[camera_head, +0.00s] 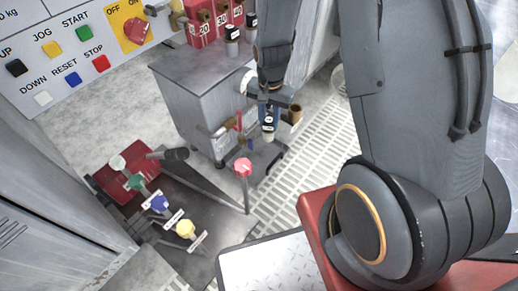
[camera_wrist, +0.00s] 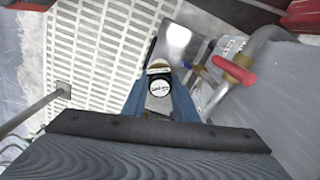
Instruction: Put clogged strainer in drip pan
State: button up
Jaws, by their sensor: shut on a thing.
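My gripper (camera_head: 267,112) points down beside the grey cabinet, its blue fingers shut on a small black-and-cream cylinder (camera_head: 268,125). In the wrist view the cylinder's white, labelled round end (camera_wrist: 160,88) shows between the fingers (camera_wrist: 160,103). I cannot tell for certain that it is the clogged strainer; its label is unreadable. A shiny metal tray-like surface (camera_wrist: 177,42) lies beyond the fingers in the wrist view, beside the pipework. It may be the drip pan, but its full outline is hidden. The held cylinder appears clear of the floor.
Pipework with a red-handled valve (camera_wrist: 232,70) is close to the right of the gripper. The grey cabinet (camera_head: 205,75) carries similar labelled cylinders (camera_head: 232,42) and red numbered boxes. A stand with coloured knobs (camera_head: 160,204) is at lower left. White floor grating (camera_head: 310,165) lies open.

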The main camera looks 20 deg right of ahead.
jog(key=shift+w+f+m+b, duration=0.4)
jog(key=shift+f+m+b, duration=0.55)
jog(key=shift+f, duration=2.6)
jog(key=shift+w+f+m+b, duration=0.4)
jog(key=shift+f+m+b, duration=0.55)
jog(key=shift+f, duration=2.55)
jog(key=shift+w+f+m+b, duration=0.4)
jog(key=shift+f+m+b, duration=0.55)
jog(key=shift+f, duration=2.6)
jog(key=shift+f, duration=0.1)
jog(key=o, duration=1.1)
jog(key=shift+o, duration=0.2)
notch_tip(320, 180, up, 12)
jog(key=p, duration=0.5)
jog(key=shift+p, duration=0.35)
jog(key=shift+r, duration=0.2)
